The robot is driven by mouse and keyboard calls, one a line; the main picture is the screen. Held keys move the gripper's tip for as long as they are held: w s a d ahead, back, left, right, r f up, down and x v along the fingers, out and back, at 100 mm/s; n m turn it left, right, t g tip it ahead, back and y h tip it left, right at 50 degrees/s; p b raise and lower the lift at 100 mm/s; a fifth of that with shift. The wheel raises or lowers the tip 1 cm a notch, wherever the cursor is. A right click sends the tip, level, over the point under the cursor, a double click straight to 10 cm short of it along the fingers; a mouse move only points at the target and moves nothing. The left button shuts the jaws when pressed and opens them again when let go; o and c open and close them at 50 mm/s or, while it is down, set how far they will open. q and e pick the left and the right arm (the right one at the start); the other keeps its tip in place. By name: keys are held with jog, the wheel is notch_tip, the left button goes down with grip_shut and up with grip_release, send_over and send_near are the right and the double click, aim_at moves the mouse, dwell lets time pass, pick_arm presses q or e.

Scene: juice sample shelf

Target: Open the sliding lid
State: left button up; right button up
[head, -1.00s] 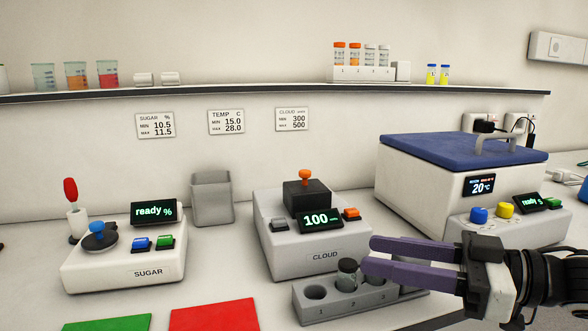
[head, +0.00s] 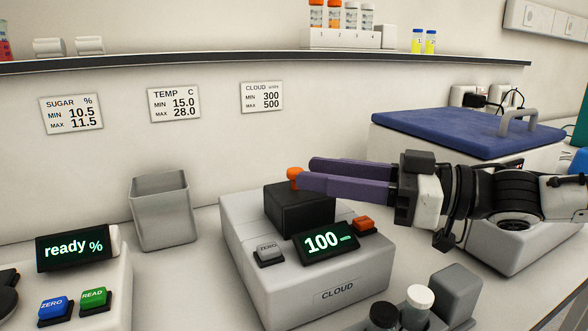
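The cloud meter (head: 300,262) has a black lid block (head: 288,212) on top with a small orange knob (head: 294,173). The lid block looks shut; its right part is partly hidden. My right gripper (head: 303,172) reaches in from the right, level, its two purple fingers at the knob. The lower finger covers part of the knob. I cannot tell whether the fingers press on it or stand apart around it. The meter's display (head: 325,243) reads 100. My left gripper is not in view.
A rack (head: 455,290) with a white-capped vial (head: 420,297) stands in front of the meter. A grey bin (head: 162,215) stands left of it, and the sugar meter (head: 72,290) further left. A blue-lidded box (head: 460,133) is behind my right arm.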

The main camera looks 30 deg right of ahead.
aim_at(295, 169)
jog(key=p+x, duration=0.2)
jog(key=x, duration=0.1)
jog(key=shift+w+a+r, duration=0.1)
jog(key=shift+a+r, duration=0.05)
jog(key=shift+w+a+p, duration=0.25)
jog(key=shift+w+p, duration=0.1)
jog(key=shift+p, duration=0.05)
jog(key=shift+w, duration=0.2)
jog(key=shift+a, duration=0.1)
grip_shut()
